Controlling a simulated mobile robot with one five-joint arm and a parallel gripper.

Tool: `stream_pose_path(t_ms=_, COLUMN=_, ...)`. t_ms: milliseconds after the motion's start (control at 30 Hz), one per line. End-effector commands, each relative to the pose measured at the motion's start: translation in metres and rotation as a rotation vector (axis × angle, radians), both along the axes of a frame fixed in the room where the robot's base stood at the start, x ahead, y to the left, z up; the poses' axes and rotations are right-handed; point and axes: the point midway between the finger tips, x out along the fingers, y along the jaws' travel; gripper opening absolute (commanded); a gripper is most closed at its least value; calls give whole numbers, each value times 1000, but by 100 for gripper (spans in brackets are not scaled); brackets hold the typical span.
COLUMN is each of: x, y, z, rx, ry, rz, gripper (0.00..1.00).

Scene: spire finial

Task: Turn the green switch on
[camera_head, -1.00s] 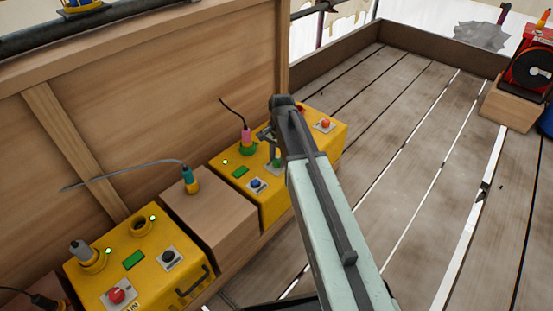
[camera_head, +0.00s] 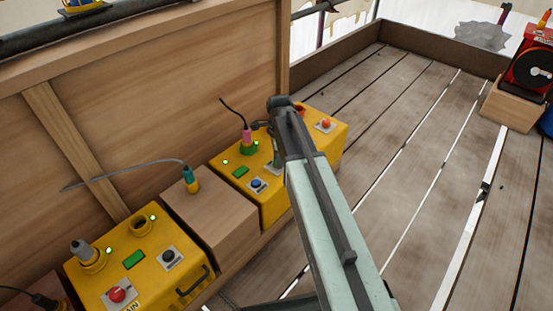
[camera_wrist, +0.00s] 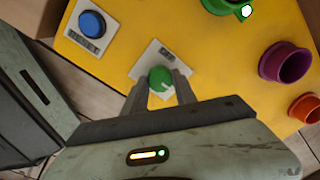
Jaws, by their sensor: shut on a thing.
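The green switch (camera_wrist: 159,77) is a round knob on a white labelled plate, set in the top of a yellow box (camera_head: 214,167). My gripper (camera_wrist: 161,86) has its two fingers on either side of the knob and is shut on it. In the head view my arm (camera_head: 318,195) reaches over the yellow box and hides part of its top. The knob's pointer and the label are too small to read surely.
A blue button (camera_wrist: 92,23) sits beside the switch. A green socket with a pink plug (camera_head: 247,134), a purple socket (camera_wrist: 288,63) and an orange socket (camera_wrist: 306,107) are on the same box. A second yellow box (camera_head: 150,262) stands at lower left.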

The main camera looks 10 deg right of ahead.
Motion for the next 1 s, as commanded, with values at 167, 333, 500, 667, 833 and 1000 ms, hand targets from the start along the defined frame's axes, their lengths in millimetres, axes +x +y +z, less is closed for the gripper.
stream_pose_path(t_ms=167, x=-3, y=-4, z=0, rx=-8, ry=9, rz=-31, gripper=0)
stream_pose_path(t_ms=333, x=-4, y=-5, z=0, rx=-9, ry=8, rz=-38, gripper=0)
stream_pose_path(t_ms=500, x=-4, y=-5, z=0, rx=-9, ry=9, rz=-38, gripper=0)
stream_pose_path(t_ms=667, x=-3, y=-5, z=0, rx=-7, ry=8, rz=-37, gripper=53)
stream_pose_path(t_ms=833, x=-2, y=-3, z=0, rx=-5, ry=5, rz=-36, gripper=55)
stream_pose_path(t_ms=1000, x=-2, y=-2, z=1, rx=-4, ry=4, rz=-35, gripper=55)
